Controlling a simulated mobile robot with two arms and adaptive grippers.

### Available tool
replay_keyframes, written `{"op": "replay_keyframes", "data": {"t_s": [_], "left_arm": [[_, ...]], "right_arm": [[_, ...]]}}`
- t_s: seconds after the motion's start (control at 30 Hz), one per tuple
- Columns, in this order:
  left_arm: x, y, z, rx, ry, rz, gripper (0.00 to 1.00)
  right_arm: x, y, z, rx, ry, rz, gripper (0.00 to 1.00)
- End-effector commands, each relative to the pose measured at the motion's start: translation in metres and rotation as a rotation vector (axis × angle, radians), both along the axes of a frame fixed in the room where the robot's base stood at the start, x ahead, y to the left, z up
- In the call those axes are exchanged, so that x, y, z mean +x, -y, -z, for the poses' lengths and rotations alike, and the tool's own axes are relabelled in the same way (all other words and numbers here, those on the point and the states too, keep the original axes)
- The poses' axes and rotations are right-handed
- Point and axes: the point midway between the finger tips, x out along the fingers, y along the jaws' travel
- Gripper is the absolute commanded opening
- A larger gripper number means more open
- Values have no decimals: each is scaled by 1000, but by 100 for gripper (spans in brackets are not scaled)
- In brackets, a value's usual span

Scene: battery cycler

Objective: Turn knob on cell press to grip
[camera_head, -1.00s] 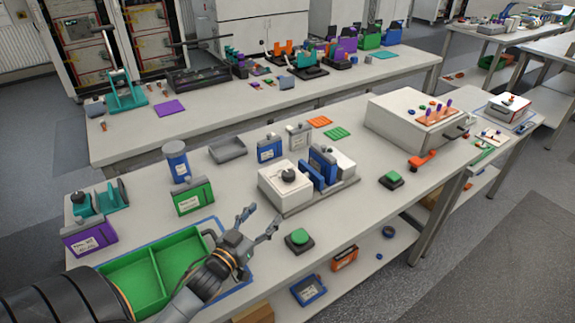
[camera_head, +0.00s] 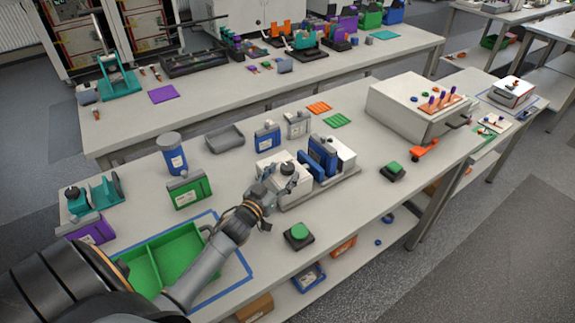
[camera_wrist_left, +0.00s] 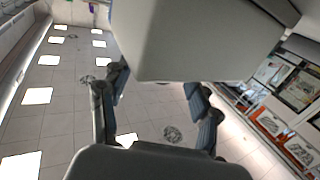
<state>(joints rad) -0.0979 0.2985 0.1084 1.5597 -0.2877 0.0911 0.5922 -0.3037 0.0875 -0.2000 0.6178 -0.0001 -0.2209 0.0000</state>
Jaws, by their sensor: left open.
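The cell press (camera_head: 344,153) is a white unit on a grey base with blue plates in its middle. Its dark round knob (camera_head: 287,169) sits on top of the left white block. My left gripper (camera_head: 280,179) is open at the near left side of that block, its fingers pointing at the press close to the knob. In the left wrist view, a large pale block (camera_wrist_left: 200,40) fills the top, with the open fingers (camera_wrist_left: 158,88) to either side of its lower part. The knob cannot be made out there. My right gripper is not in view.
A green tray (camera_head: 150,263) lies under my left arm. A green button (camera_head: 298,233) on a black base stands in front of the press. Blue and grey cells (camera_head: 267,138) stand behind it, and a large white box (camera_head: 405,105) stands to the right.

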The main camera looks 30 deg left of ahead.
Motion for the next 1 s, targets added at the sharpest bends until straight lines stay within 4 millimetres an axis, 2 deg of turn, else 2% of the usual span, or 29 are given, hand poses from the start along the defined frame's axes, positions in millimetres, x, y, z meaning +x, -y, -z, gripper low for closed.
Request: {"op": "replay_keyframes", "data": {"t_s": [0.03,0.2,0.57,0.6,0.67,0.87,1.0], "left_arm": [[10,0,-3,-1,1,0,62],[28,-1,-1,-1,1,0,62],[34,-1,0,-1,0,1,62],[34,-1,0,-1,0,1,60],[34,-1,0,-1,0,1,48],[33,-1,0,-1,1,1,7],[33,-2,0,0,0,3,7]], "right_arm": [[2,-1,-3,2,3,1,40],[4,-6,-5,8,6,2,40],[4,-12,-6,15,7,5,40],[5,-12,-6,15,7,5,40],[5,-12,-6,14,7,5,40],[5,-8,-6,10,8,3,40],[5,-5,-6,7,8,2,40]]}}
